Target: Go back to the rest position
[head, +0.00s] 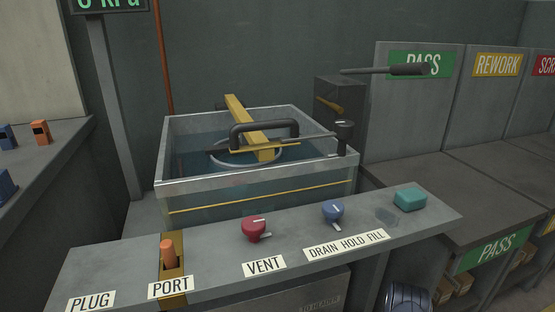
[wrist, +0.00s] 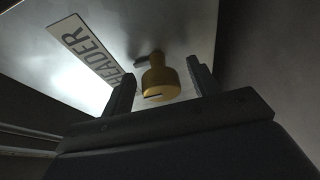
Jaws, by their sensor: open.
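My gripper (wrist: 160,69) shows in the wrist view with its two dark fingers spread apart. A yellow-brass knob (wrist: 160,80) appears between the fingers, with a visible gap on each side. I cannot tell whether it lies between the fingertips or beyond them. The knob is on a grey panel next to a white HEADER label (wrist: 86,50). No gripper can be made out in the head view.
In the head view, a water tank (head: 256,181) holds a yellow bar (head: 236,107) and a black handle. In front is a ledge with a red VENT knob (head: 253,227), a blue knob (head: 332,210), an orange plug (head: 168,252) and a teal block (head: 409,198). Sorting bays stand right.

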